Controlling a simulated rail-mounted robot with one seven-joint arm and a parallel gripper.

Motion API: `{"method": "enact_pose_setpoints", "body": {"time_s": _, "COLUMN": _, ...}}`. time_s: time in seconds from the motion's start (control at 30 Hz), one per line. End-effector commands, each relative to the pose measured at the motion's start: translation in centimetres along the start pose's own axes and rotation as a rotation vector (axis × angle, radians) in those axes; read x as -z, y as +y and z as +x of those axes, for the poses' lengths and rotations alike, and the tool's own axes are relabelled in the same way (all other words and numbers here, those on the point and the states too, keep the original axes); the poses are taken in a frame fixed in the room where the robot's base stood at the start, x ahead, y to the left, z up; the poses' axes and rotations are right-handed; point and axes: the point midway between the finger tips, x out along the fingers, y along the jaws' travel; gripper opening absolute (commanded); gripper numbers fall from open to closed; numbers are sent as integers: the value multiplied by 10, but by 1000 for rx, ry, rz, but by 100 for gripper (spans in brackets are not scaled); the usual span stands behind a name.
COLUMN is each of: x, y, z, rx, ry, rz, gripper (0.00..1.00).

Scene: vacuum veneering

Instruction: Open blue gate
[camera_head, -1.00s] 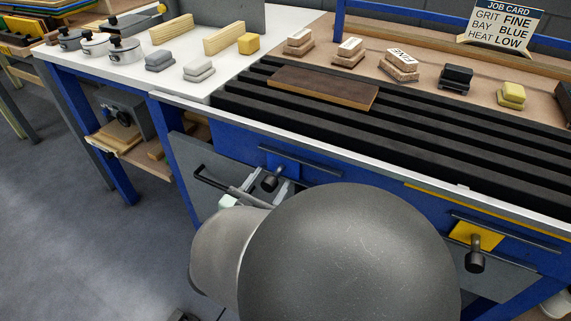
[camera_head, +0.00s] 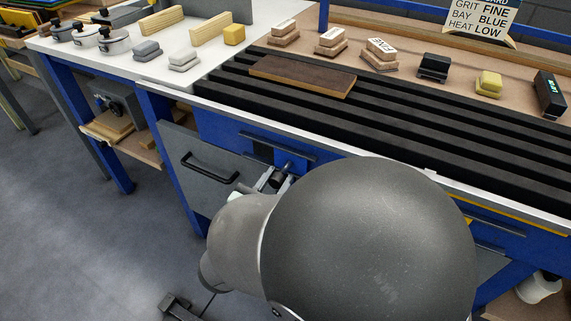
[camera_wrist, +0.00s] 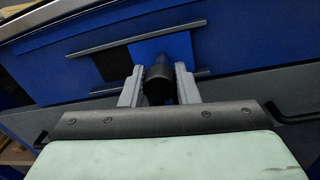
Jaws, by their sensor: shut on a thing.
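The blue gate (camera_head: 289,160) is a small blue plate between two grey rails on the bench's blue front. A black square (camera_head: 262,151) shows just left of the plate. In the wrist view, the blue plate (camera_wrist: 163,50) stands to the right of that black patch (camera_wrist: 112,66). A dark round knob (camera_wrist: 158,85) sticks out from the plate. My gripper (camera_wrist: 159,82) is shut on this knob, one grey finger on each side. In the head view, my gripper (camera_head: 277,178) is partly hidden by my arm.
A grey panel with a black handle (camera_head: 209,168) is left of my gripper. Above are a slatted black bed (camera_head: 400,120) with a brown board (camera_head: 302,76), and a job card (camera_head: 480,16) reading FINE, BLUE, LOW. Sanding blocks stand behind. Open floor lies at left.

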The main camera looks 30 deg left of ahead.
Motion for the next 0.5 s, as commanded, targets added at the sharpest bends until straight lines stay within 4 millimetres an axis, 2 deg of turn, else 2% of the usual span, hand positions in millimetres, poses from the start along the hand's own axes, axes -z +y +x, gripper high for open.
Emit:
{"method": "enact_pose_setpoints", "body": {"time_s": 0.17, "x": 1, "y": -2, "z": 0, "rx": 4, "ry": 0, "rz": -3, "gripper": 0}}
{"method": "enact_pose_setpoints", "body": {"time_s": 0.2, "x": 1, "y": -2, "z": 0, "rx": 4, "ry": 0, "rz": -3, "gripper": 39}}
{"method": "enact_pose_setpoints", "body": {"time_s": 0.23, "x": 1, "y": -2, "z": 0, "rx": 4, "ry": 0, "rz": -3, "gripper": 48}}
{"method": "enact_pose_setpoints", "body": {"time_s": 0.27, "x": 1, "y": -2, "z": 0, "rx": 3, "ry": 0, "rz": -2, "gripper": 50}}
{"method": "enact_pose_setpoints", "body": {"time_s": 0.5, "x": 0, "y": -1, "z": 0, "rx": 3, "ry": -1, "rz": -2, "gripper": 50}}
